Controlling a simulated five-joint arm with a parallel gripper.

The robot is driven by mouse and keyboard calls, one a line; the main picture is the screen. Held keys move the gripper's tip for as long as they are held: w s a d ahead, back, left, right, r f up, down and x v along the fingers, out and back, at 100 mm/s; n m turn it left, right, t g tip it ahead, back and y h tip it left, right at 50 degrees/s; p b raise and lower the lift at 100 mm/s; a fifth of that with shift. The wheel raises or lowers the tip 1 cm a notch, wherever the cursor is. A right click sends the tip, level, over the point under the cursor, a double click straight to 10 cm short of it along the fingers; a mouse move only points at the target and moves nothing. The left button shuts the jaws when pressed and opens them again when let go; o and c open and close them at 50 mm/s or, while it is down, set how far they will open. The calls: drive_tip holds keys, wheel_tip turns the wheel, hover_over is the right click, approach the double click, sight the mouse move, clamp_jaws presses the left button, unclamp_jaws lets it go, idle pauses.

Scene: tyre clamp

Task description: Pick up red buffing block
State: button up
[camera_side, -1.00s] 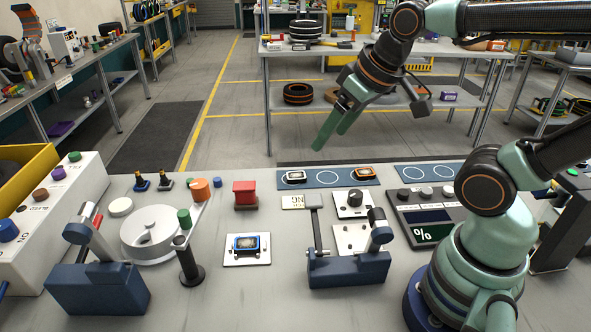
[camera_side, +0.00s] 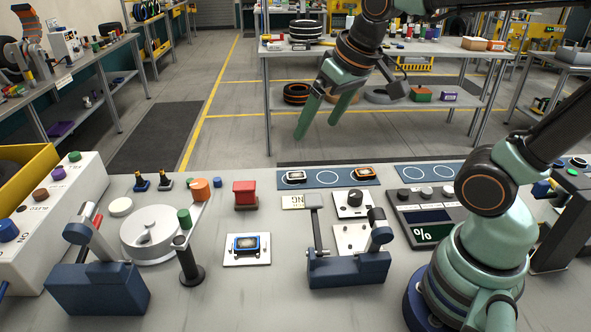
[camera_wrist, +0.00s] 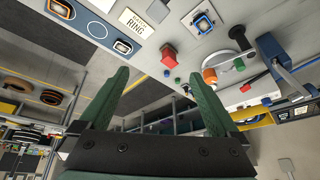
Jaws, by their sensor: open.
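The red buffing block (camera_side: 244,191) stands on a dark base on the grey bench in the side view, left of the blue mat. In the wrist view the red block (camera_wrist: 169,55) shows above and between my fingers, at the bench's edge. My gripper (camera_side: 318,132) is open and empty in the side view. It is up and to the right of the block, well apart from it, with its fingers pointing down and left. In the wrist view both green fingers of my gripper (camera_wrist: 155,88) are spread with nothing between them.
A blue mat (camera_side: 330,181) with white rings lies right of the block. A blue-framed part (camera_side: 246,244) on a white plate lies in front of it. An orange knob (camera_side: 200,189), a green-topped post (camera_side: 184,219) and a lever clamp (camera_side: 348,266) stand nearby.

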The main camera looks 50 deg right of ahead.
drive_tip(key=w+m+g, duration=0.2)
drive_tip(key=w, duration=0.4)
drive_tip(key=m+g, duration=0.3)
drive_tip(key=m, duration=0.3)
approach(244, 186)
drive_tip(key=shift+w+d+f, duration=0.3)
drive_tip(key=shift+w+d, duration=0.05)
wheel_tip(244, 186, down, 6)
drive_tip(key=shift+f, duration=0.25)
drive_tip(key=shift+s+a+f, duration=0.15)
drive_tip(key=shift+f, duration=1.2)
drive_tip(key=shift+s+a+f, duration=0.1)
drive_tip(key=shift+s+f, duration=0.05)
drive_tip(key=shift+f, duration=1.15)
